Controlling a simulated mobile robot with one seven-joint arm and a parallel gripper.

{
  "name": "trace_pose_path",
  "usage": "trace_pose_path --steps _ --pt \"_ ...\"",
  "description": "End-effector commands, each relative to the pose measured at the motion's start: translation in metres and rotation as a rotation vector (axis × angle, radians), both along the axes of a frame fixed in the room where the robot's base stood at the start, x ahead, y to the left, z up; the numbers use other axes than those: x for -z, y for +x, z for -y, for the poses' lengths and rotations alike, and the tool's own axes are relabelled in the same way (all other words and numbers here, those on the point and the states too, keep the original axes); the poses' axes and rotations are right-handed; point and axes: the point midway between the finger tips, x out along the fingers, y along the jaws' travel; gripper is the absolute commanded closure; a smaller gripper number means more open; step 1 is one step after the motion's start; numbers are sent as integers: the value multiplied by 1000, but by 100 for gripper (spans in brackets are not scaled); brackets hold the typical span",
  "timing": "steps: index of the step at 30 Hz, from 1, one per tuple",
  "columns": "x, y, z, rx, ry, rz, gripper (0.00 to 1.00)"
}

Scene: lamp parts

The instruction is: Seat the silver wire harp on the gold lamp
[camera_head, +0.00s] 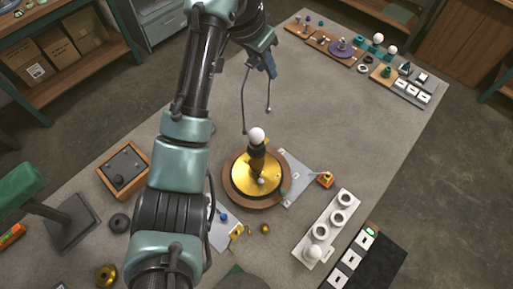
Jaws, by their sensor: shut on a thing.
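The gold lamp (246,181) stands upright on a round brown wooden base (272,202) near the middle of the table. A white bulb (257,135) tops its dark socket. My gripper (268,68) is above and beyond the lamp, shut on the silver wire harp (243,98). The harp hangs down from the jaws with its two legs spread. One leg reaches close to the bulb in the picture; the other ends to the right. I cannot tell whether the harp touches the lamp. The jaws' grip point is partly hidden.
A white tray with round cups (325,228) and a dark strip with white blocks (350,262) lie at right front. A wooden box (124,170) stands left, beside my arm. Several small parts sit along the far right edge.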

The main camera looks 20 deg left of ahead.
Motion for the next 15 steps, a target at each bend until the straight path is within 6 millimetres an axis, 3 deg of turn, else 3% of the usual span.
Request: trace_pose_path --steps 8,15 --pt "3 0 0 0 0 0 100" --pt "18 0 0 1 -1 -2 100"
